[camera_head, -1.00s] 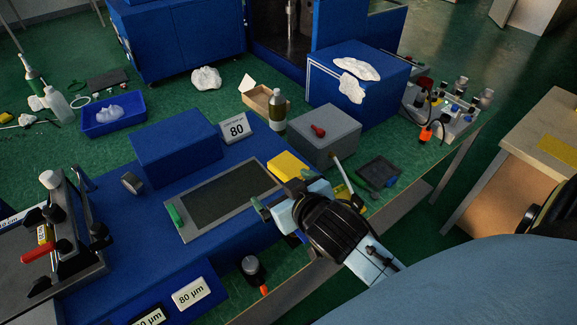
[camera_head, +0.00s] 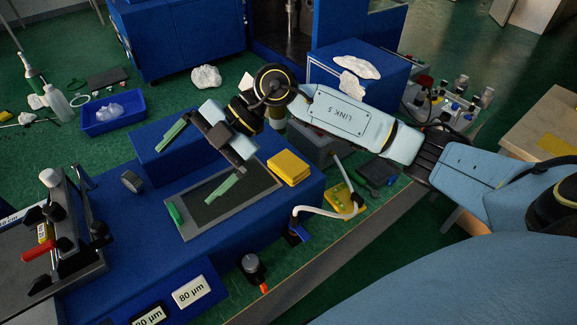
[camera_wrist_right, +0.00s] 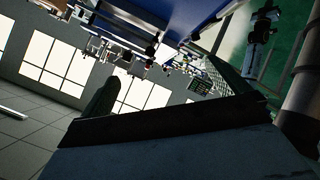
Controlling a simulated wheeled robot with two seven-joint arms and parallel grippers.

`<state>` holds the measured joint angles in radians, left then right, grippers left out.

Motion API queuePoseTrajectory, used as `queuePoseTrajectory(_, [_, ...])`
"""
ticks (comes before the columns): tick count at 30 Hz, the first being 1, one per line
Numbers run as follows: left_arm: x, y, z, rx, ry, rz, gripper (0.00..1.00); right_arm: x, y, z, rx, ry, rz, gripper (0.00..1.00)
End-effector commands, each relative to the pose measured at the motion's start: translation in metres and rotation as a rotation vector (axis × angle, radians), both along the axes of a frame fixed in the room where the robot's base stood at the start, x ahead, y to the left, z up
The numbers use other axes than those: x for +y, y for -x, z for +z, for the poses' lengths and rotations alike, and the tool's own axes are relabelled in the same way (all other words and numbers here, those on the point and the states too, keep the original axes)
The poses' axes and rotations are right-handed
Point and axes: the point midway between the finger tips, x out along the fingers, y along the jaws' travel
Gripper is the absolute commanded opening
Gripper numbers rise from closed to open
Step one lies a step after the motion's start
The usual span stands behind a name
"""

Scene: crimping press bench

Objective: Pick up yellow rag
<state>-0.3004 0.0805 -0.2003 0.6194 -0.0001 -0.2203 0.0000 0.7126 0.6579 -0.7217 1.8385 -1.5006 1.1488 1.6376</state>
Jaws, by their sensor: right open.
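A folded yellow cloth-like stack (camera_head: 289,167), which looks like the yellow rag, lies on the blue platform at the right edge of the dark framed panel (camera_head: 232,198). My right gripper (camera_head: 197,161) is open and empty in the head view, its green fingers spread above the left part of the panel. It is to the left of the yellow stack and apart from it. In the right wrist view, its fingers show dark with no rag between them. My left gripper is not in view.
A blue box (camera_head: 150,150) is behind the gripper. Another flat yellow item (camera_head: 336,200) lies by a white hose (camera_head: 330,213) at the bench's right side. A black knob (camera_head: 251,266) stands near the front. A clamp fixture (camera_head: 70,245) is at left.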

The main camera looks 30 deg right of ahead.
Motion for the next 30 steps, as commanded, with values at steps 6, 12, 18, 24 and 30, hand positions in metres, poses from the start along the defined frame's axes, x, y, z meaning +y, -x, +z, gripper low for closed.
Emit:
queuePoseTrajectory(6, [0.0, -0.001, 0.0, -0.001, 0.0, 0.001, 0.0, -0.126, -0.033, -0.021, 0.171, 0.615, -0.207, 1.0])
queuePoseTrajectory(12, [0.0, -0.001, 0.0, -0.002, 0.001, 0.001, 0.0, -0.203, -0.039, -0.007, 0.282, 0.906, -0.416, 1.0])
queuePoseTrajectory(18, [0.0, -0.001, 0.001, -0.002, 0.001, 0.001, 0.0, -0.22, -0.037, -0.018, 0.314, 0.973, -0.471, 1.0])
queuePoseTrajectory(24, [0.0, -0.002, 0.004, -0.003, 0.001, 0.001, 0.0, -0.219, -0.037, -0.058, 0.313, 0.97, -0.468, 1.0])
queuePoseTrajectory(30, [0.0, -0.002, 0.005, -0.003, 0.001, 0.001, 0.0, -0.219, -0.037, -0.081, 0.31, 0.968, -0.468, 1.0])
